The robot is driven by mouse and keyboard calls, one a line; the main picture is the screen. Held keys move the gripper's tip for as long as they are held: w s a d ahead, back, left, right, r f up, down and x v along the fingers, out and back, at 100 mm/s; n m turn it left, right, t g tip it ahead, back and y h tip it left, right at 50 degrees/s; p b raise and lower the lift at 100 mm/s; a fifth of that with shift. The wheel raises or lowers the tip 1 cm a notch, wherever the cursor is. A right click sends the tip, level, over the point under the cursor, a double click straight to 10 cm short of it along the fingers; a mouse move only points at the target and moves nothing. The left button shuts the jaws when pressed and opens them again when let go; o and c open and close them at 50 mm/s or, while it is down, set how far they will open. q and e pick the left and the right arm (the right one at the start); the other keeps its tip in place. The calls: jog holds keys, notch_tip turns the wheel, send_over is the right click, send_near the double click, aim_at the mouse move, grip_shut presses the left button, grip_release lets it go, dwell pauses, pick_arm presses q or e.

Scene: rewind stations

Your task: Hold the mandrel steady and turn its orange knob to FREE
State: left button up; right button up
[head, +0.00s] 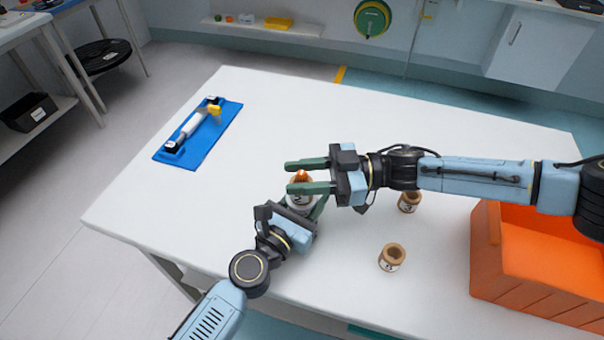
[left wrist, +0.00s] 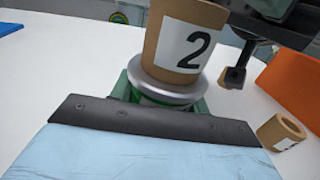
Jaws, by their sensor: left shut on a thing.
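The mandrel stands on the white table with a brown core labelled 2 (left wrist: 187,45) on it, above a silver flange (left wrist: 165,88). Its orange knob (head: 301,175) shows at the top in the head view; the left wrist view cuts it off. My left gripper (head: 300,204) is shut on the mandrel low down, below the flange. My right gripper (head: 290,177) reaches in from the right with its two green fingers apart, one on each side of the knob. Whether they touch it is unclear. The knob's setting is too small to read.
Two loose brown cores (head: 409,202) (head: 392,258) stand right of the mandrel. An orange bin (head: 486,262) is at the right edge. A blue tray (head: 224,118) holding a white roller-like piece lies far left. The table between tray and mandrel is clear.

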grip_shut()
jog(key=shift+m+t, duration=0.7)
jog(key=shift+t, duration=0.4)
grip_release()
jog(key=shift+d, duration=0.1)
